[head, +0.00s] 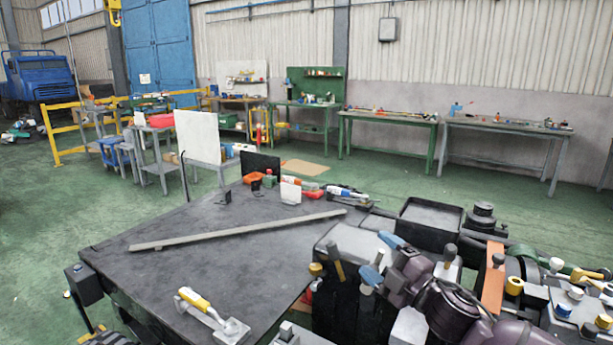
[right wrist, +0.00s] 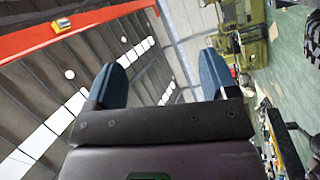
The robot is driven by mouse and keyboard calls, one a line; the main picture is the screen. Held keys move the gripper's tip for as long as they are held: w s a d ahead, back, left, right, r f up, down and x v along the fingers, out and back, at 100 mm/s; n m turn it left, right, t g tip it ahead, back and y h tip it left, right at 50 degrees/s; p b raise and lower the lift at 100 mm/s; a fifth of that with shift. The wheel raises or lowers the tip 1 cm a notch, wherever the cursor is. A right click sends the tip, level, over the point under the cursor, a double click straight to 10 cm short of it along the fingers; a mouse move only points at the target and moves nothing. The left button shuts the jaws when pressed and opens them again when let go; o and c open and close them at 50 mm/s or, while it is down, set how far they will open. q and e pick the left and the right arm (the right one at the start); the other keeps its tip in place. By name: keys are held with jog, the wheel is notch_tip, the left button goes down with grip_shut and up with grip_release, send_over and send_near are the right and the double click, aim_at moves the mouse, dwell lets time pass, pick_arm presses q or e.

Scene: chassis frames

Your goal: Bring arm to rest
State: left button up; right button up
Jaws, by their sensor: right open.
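My right gripper (head: 380,258) is at the lower right of the head view, with its purple arm behind it. Its two blue fingers are apart, with no held object visible between them. In the right wrist view the gripper (right wrist: 162,82) is also open and empty, with the roof and wall beyond the fingers. In the head view it appears in front of the right part of the dark workbench (head: 210,280); I cannot tell its height above the surface. My left gripper is in neither view.
On the workbench lie a long grey bar (head: 235,230) and a yellow-handled clamp (head: 210,312). A black tray (head: 432,214) and machine parts crowd the right side. Small items stand at the back. The bench's middle is mostly clear. Green floor (head: 430,190) lies open beyond.

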jog(key=s+d+f+m+h, duration=0.4)
jog(key=s+f+m+h, duration=0.15)
jog(key=f+m, duration=0.3)
jog(key=s+d+f+m+h, duration=0.4)
jog(key=s+f+m, duration=0.3)
jog(key=f, duration=0.3)
jog(key=s+d+f+m+g+h, duration=0.1)
jog(key=s+d+f+m+g, duration=0.1)
jog(key=s+f, duration=0.5)
jog(key=s+d+f+m+g+h, duration=0.2)
jog(key=s+f, duration=0.4)
jog(key=s, duration=0.5)
jog(key=shift+s+d+f+m, duration=0.3)
jog(key=shift+d+f+m, duration=0.1)
jog(key=shift+d+m, duration=0.2)
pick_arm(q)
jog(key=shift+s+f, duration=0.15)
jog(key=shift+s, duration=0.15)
pick_arm(e)
jog(key=shift+c, duration=0.2)
